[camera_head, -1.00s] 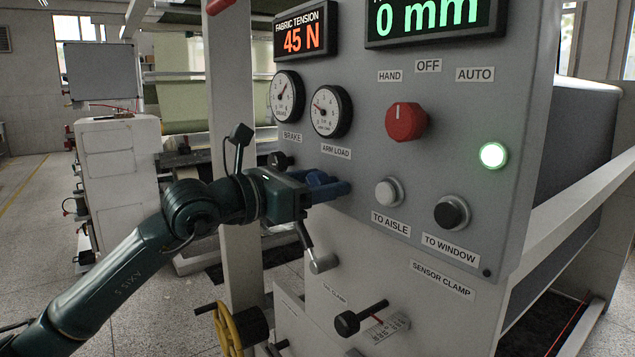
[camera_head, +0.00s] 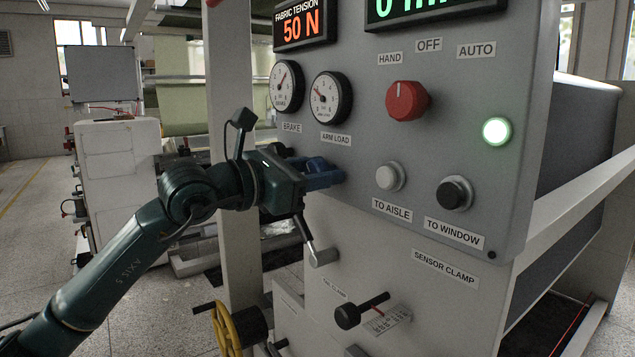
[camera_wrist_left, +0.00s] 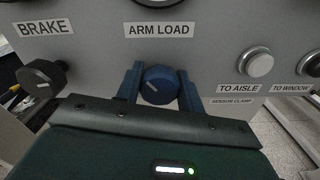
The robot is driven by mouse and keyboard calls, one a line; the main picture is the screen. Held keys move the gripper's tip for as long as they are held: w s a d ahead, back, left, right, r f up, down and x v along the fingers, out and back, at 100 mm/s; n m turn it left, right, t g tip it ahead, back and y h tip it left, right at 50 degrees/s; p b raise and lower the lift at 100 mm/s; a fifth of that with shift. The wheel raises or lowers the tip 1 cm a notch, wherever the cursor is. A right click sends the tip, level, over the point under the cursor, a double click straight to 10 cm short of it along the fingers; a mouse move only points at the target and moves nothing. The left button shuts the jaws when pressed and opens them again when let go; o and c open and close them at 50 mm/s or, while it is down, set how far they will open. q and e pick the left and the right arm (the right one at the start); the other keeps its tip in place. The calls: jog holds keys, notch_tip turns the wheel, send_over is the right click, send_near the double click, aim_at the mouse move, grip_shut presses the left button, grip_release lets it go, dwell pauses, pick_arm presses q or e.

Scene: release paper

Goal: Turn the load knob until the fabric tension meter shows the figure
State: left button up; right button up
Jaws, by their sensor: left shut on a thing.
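The fabric tension meter (camera_head: 303,26) shows 50 N in orange digits at the top of the grey panel. In the head view the fingers mostly hide the knob. The arm load gauge (camera_head: 330,98) is just above. My right gripper is not in view.
The black brake knob (camera_wrist_left: 41,77) is left of my gripper. A red selector (camera_head: 407,101), a white button (camera_head: 390,177) and a black button (camera_head: 454,193) are to the right. A yellow handwheel (camera_head: 226,329) and a sensor clamp lever (camera_head: 361,310) are below.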

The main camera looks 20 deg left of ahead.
pick_arm(q)
jog(key=o, duration=1)
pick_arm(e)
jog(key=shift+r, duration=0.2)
pick_arm(q)
jog(key=shift+s+a+f, duration=0.1)
jog(key=shift+s+a, duration=0.1)
jog(key=shift+a, duration=0.05)
jog(key=b+v, duration=0.4)
jog(key=v, duration=0.8)
jog(key=shift+s+a, duration=0.15)
jog(key=shift+s, duration=0.1)
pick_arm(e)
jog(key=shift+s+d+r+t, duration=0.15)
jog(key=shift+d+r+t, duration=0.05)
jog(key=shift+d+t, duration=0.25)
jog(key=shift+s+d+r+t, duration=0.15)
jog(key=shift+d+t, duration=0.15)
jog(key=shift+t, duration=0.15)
